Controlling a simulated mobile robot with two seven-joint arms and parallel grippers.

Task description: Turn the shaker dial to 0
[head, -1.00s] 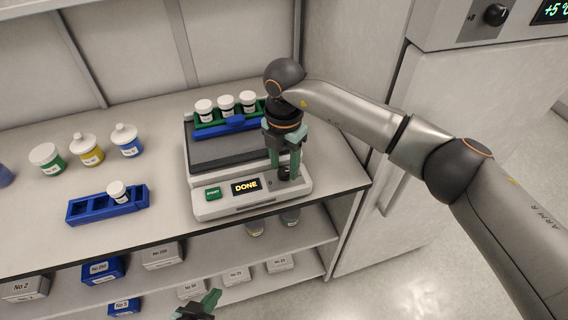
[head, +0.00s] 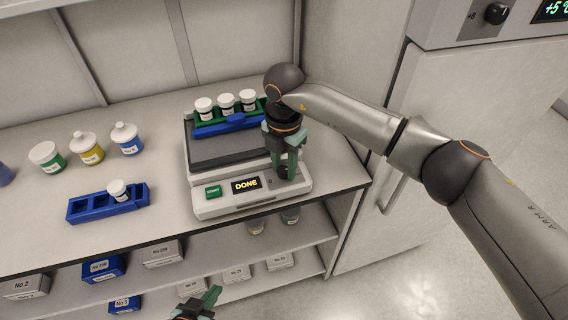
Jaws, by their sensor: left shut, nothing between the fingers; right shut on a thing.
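The shaker (head: 226,206) stands on the bench, pale with a dark platform and a green button (head: 213,192) at its front left. Its display (head: 246,185) reads DONE. The black dial (head: 283,171) is at the front right of the shaker, mostly hidden by the fingers. My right gripper (head: 287,170) points down from above and is shut on the dial. My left gripper (head: 212,299) is at the bottom edge of the view, shut and empty, in front of the lower shelf.
A rack with several white-capped vials (head: 228,104) sits on the shaker. A blue rack (head: 108,203) with one vial and several jars (head: 88,150) stand to the left. Labelled boxes (head: 101,269) fill the lower shelf. A fridge (head: 370,120) is at right.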

